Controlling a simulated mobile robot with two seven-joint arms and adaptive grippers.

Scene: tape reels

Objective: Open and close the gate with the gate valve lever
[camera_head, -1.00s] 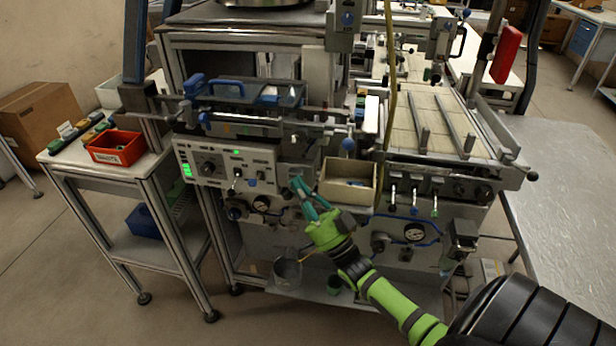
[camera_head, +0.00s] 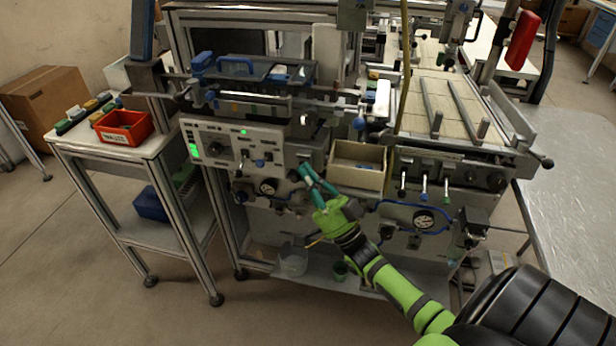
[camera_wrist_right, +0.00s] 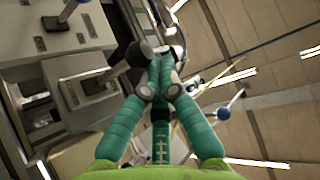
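My right gripper (camera_head: 306,172), with teal fingers on a green arm, is at the machine's front panel, just left of the open wooden box. Several small levers (camera_head: 424,186) stand on the front right of the machine. I cannot tell which lever is the gate valve lever; one may be hidden behind the fingers. My left gripper is out of view.
The wooden box (camera_head: 357,166) juts out beside my fingers. A red bin (camera_head: 124,127) sits on the side table. The floor in front is clear.

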